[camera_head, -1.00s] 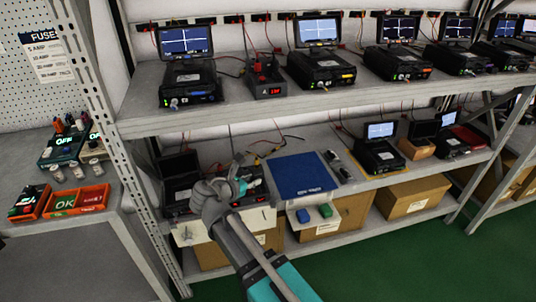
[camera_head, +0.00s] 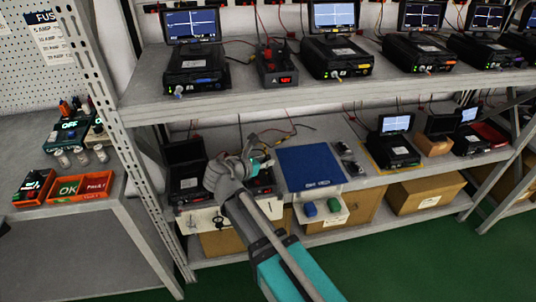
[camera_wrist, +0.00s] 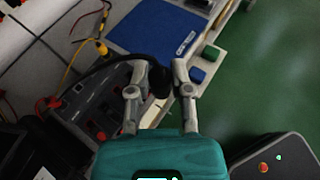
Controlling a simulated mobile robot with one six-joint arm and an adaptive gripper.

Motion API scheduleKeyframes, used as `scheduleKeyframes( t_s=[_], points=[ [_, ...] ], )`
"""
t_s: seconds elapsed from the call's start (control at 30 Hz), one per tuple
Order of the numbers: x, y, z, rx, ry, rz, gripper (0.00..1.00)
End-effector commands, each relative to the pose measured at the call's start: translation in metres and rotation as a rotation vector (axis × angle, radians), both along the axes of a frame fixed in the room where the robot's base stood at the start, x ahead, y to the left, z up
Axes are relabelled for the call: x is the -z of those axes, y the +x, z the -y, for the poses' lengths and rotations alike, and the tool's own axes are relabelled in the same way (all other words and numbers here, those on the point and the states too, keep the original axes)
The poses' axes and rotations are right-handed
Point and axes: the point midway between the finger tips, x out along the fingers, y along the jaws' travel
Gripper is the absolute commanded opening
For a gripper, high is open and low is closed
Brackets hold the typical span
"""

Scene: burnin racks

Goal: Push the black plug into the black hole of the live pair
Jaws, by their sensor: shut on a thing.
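In the wrist view my gripper (camera_wrist: 147,84) is shut on the black plug (camera_wrist: 157,78), partly hidden between the fingers. A black cable curves from it to the left. Beside and below it lies a dark grey socket box (camera_wrist: 92,112) with several small holes and a red plug or lead at its left end. The plug appears apart from the box; I cannot tell which hole is the black one of the live pair. In the head view my gripper (camera_head: 252,165) is over the lower shelf, and my arm hides much of the box (camera_head: 266,182).
A blue mat (camera_head: 309,166) lies right of my gripper. Blue and green blocks (camera_head: 321,207) sit on a small white ledge in front. A dark unit (camera_head: 187,182) stands to the left. The upper shelf (camera_head: 240,98) overhangs the space. Loose red, black and yellow leads lie behind.

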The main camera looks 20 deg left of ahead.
Motion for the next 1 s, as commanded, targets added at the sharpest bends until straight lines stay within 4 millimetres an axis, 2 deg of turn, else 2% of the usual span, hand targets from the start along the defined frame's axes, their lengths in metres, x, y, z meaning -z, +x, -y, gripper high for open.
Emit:
scheduleKeyframes(
  t_s=[0.27,0.6,0.73,1.0],
  points=[
    [0.022,0.025,-0.011,0.000,0.001,0.000,0.00],
    [0.071,0.089,-0.032,0.001,0.000,-0.001,0.00],
    [0.084,0.110,-0.036,0.001,0.000,0.000,0.00],
    [0.093,0.128,-0.039,-0.002,0.001,0.000,0.00]
  ],
)
